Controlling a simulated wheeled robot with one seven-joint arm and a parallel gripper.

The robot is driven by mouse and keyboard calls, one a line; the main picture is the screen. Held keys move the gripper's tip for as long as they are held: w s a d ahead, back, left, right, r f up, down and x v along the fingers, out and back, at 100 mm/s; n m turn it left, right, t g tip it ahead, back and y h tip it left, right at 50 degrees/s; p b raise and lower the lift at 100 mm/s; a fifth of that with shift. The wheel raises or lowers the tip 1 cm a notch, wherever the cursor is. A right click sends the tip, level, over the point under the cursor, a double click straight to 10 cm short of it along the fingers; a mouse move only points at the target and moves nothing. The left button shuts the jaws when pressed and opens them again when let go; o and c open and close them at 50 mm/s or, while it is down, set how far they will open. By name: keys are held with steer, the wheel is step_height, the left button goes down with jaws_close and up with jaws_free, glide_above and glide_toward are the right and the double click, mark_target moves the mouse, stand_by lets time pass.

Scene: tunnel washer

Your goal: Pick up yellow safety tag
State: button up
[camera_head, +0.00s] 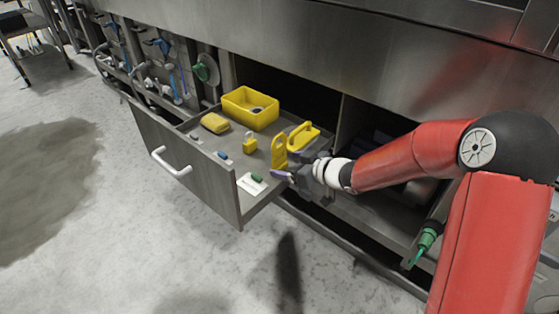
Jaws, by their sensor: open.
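A flat yellow safety tag (279,153) stands upright in the picture at the right side of the open drawer. My gripper (287,174) comes in from the right, just below and right of the tag. It is open; whether its fingers touch the tag or sit around it I cannot tell. The gripper body hides the area behind and right of the tag's lower part.
The open metal drawer (225,184) also holds a yellow bin (237,108), a yellow pouch-like item (214,123), a yellow padlock (250,145) and a yellow handled case (303,136). A white card (249,185) lies near the front corner. The floor in front is clear.

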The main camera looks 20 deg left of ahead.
steer(key=shift+x, duration=1.05)
steer(key=c, duration=1.1)
steer(key=shift+o, duration=0.2)
